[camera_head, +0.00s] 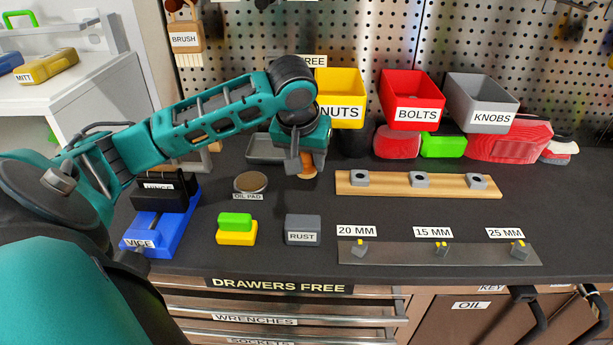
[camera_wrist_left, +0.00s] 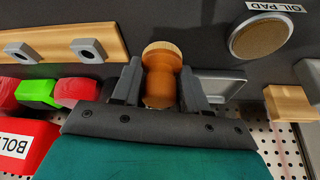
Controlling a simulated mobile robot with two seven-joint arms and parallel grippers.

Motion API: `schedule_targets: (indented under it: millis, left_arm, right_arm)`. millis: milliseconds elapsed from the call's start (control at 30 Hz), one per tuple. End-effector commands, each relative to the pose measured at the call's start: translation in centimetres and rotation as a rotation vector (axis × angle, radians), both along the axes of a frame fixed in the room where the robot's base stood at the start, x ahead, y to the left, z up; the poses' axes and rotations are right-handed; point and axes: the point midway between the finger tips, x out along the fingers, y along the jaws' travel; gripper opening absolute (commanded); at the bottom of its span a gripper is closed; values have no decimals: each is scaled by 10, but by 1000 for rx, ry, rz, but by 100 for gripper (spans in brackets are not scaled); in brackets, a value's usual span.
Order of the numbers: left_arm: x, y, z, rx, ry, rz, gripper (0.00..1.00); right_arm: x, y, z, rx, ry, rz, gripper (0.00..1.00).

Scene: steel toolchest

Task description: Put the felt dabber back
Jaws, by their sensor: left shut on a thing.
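The felt dabber (camera_wrist_left: 160,78) is a turned orange-brown wooden piece with a paler flat round end. My left gripper (camera_wrist_left: 161,80) is shut on it, with one dark finger on each side. In the head view the gripper (camera_head: 300,163) points down over the bench, and the dabber (camera_head: 308,172) shows only partly below it. The gap between dabber and bench top is hard to tell. A round pad labelled OIL PAD (camera_head: 250,182) lies to the left of the gripper; it also shows in the wrist view (camera_wrist_left: 263,38). My right gripper is not in view.
A grey metal tray (camera_head: 262,148) lies just behind the gripper. Yellow, red and grey bins (camera_head: 342,97) stand behind to the right. A wooden rail (camera_head: 415,185) with grey blocks lies right. A RUST block (camera_head: 302,229) and a blue vice (camera_head: 150,232) are nearer the front.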

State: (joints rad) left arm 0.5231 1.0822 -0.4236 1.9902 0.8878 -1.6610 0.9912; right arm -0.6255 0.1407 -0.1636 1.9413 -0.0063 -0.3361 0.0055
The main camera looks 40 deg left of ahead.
Motion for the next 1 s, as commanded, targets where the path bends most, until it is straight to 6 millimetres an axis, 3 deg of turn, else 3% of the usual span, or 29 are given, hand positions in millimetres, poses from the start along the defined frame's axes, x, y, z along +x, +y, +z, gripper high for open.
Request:
schedule_targets:
  millis: [333,700,733,1000]
  left_arm:
    - [-1,0,-42,0,2,-1,19]
    - [0,0,-45,0,0,0,19]
    - [0,0,-46,0,0,0,44]
    - [0,0,-45,0,0,0,69]
  right_arm:
    - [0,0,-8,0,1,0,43]
    - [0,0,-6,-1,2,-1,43]
    - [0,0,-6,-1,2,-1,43]
    - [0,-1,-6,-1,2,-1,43]
